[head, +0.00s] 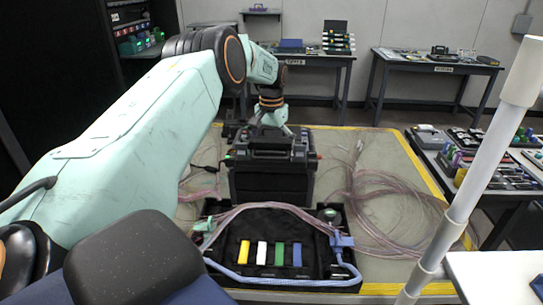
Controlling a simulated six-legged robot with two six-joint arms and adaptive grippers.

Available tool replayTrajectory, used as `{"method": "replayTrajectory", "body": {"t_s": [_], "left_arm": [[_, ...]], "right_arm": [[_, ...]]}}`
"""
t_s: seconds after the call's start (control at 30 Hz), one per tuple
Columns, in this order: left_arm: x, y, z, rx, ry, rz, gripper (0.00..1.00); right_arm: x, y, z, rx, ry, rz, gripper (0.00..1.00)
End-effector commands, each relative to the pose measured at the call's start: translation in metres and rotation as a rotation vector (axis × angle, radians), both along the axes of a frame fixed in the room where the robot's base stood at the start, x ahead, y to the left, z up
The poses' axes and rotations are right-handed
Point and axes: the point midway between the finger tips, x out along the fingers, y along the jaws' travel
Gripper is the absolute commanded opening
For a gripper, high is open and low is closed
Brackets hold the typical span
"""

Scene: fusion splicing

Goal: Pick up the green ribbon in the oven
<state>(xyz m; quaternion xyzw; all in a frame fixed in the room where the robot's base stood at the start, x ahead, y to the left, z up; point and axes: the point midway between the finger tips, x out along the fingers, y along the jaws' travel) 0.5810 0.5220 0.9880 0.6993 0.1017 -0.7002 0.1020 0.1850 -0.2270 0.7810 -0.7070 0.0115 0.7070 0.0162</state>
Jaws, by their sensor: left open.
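A black fusion splicer (270,182) stands upright on the work table, behind a black tray. My left gripper (271,128) is over the top of the splicer, pointing down, with its fingers apart. I cannot tell whether it touches the splicer. The oven and any ribbon inside it cannot be made out from here. A green strip (279,255) lies in the black tray (225,262), between a white strip (261,253) and a blue strip (297,255). A yellow strip (244,252) lies at the left of the row. My right gripper is not in view.
Loose clear-pink fibre bundles (385,205) spread over the table (400,165) on both sides of the splicer. A blue cable (285,284) runs along the tray's front. A side table (480,190) with tools stands at the right; benches line the back wall.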

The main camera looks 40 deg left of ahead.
Motion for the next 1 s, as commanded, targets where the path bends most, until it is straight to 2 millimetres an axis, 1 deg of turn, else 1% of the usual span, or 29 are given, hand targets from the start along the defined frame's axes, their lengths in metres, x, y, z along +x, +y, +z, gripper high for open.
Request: {"method": "replayTrajectory", "body": {"t_s": [0.07, 0.27, 1.0], "left_arm": [[0.0003, -0.0001, -0.0033, 0.0, -0.001, 0.0, 0.97], [0.0005, -0.0002, -0.0034, 0.001, -0.002, 0.0, 0.97], [-0.0009, -0.0007, -0.0051, -0.002, 0.003, 0.001, 0.35]], "right_arm": [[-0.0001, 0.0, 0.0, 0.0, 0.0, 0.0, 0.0], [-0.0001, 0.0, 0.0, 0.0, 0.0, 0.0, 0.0], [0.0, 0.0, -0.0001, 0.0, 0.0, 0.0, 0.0]]}}
